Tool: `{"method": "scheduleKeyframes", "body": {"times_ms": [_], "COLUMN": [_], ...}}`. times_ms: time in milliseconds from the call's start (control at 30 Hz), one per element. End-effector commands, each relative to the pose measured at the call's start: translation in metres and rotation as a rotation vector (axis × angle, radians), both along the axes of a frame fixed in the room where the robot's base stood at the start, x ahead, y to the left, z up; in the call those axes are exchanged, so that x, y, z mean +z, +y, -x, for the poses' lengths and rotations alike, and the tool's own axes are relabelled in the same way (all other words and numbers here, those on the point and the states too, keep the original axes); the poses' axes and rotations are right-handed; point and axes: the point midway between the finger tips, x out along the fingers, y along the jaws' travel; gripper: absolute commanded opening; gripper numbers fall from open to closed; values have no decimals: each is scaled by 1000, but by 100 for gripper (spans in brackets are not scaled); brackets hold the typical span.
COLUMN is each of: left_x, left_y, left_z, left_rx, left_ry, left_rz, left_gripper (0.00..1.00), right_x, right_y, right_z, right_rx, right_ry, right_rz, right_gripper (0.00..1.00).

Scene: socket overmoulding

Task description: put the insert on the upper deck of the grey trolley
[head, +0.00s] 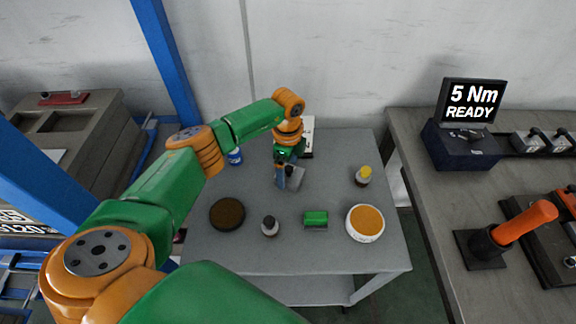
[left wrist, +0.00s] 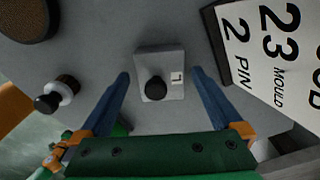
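The insert (left wrist: 172,61) is a small grey block with a black knob and a white label reading "L". In the left wrist view it lies between the fingertips of my left gripper, with a gap on both sides. In the head view the insert (head: 297,178) shows beside the blue fingers, over the upper deck of the grey trolley (head: 260,255), and appears to rest on it. My left gripper (head: 288,181) is open and points down at the deck. Its fingers partly hide the insert in the head view. My right gripper is not in view.
On the deck are a dark round dish (head: 227,214), a black-capped bottle (head: 270,227), a green block (head: 316,220), a tub of orange material (head: 365,223), a yellow-capped bottle (head: 363,176), a blue-and-white container (head: 235,157) and a printed sign (left wrist: 275,50). A workbench (head: 425,190) stands right.

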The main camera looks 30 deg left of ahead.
Motion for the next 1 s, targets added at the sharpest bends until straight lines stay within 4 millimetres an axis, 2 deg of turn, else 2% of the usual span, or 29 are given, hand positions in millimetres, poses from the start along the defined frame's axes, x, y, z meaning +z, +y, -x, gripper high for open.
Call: {"method": "scheduleKeyframes", "body": {"times_ms": [167, 400, 533, 700, 1000], "left_x": [22, 87, 112, 123, 123], "left_y": [0, 0, 0, 0, 0], "left_z": [-1, -1, -1, 0, 0], "left_rx": [-2, -1, 0, -1, -1], "left_ry": [-5, -7, -4, -1, 0], "left_rz": [0, 1, 0, 1, 1], "left_gripper": [100, 100, 100, 100, 100], "right_x": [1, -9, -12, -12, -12], "right_y": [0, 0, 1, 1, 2], "right_z": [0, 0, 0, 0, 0], "right_rx": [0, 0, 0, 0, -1], "right_ry": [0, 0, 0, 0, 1], "right_rz": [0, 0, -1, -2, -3], "right_gripper": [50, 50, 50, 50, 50]}}
